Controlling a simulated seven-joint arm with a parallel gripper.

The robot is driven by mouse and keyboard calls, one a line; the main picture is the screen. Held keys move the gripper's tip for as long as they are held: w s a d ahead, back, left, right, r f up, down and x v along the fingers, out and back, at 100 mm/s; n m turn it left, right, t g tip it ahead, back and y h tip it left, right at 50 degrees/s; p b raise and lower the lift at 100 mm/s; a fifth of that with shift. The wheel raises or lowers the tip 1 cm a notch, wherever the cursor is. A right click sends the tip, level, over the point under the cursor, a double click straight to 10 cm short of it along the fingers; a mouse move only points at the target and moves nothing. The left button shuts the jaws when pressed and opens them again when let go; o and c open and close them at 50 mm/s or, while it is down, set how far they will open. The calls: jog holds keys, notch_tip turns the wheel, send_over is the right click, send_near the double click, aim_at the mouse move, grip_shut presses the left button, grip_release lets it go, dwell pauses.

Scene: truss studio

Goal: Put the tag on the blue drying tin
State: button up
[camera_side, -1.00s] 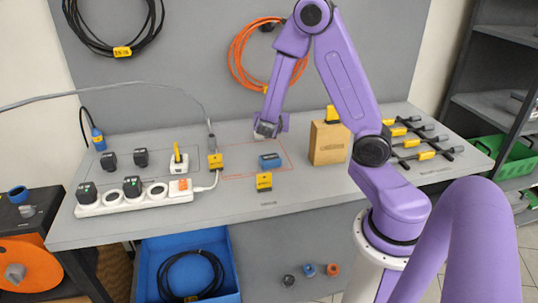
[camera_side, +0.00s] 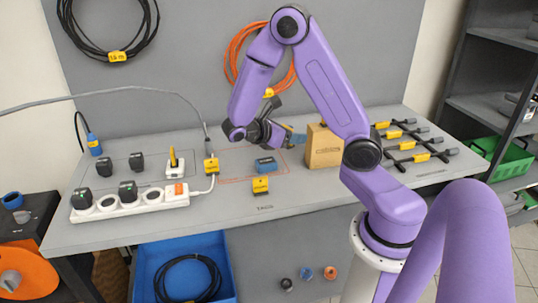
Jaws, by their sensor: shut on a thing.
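A small blue tin-like block (camera_side: 266,165) lies on the grey table inside a red outline. A yellow tag (camera_side: 260,186) with a dark top stands just in front of it, above the printed word "TAGS". My gripper (camera_side: 290,133) is above the table, behind and right of the blue block, turned sideways with its fingers to the right. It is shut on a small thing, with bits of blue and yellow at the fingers. The shape of this thing is too small to tell. The gripper is apart from the blue block.
A wooden box (camera_side: 323,147) stands close to the right of my gripper, partly behind my arm. Clamps with yellow labels (camera_side: 421,157) lie further right. A white power strip (camera_side: 130,201) with plugs is at left. The front middle table edge is clear.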

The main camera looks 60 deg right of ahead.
jog(key=w+d+f, duration=0.3)
jog(key=w+f, duration=0.1)
jog(key=w, duration=0.2)
send_over(271, 159)
notch_tip(271, 159, down, 4)
jog(key=shift+s, duration=0.1)
jog(key=shift+w+d+f, duration=0.1)
jog(key=shift+w+f, duration=0.2)
jog(key=shift+f, duration=1.6)
jog(key=shift+f, duration=0.15)
jog(key=o, duration=1)
